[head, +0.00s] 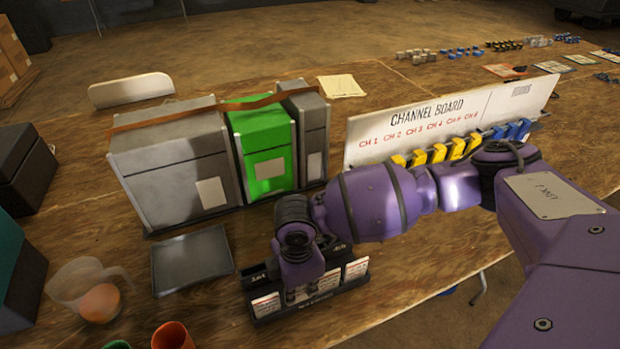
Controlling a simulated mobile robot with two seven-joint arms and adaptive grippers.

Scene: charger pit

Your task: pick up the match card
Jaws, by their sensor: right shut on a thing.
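A small black card rack (257,321) stands near the table's front edge, with several white cards in its slots. One card shows at its left end (266,304), one right of my gripper (329,281) and one at the right end (356,268). The print is too small to tell which is the match card. My right gripper (298,293) points down into the middle of the rack. It is shut on what looks like a card there, mostly hidden by the fingers. My left gripper is out of view.
A dark tray (192,260), a clear jug (90,289) and an orange cup (172,336) are to the left. A channel board (440,112) with yellow and blue clips stands behind my right arm.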

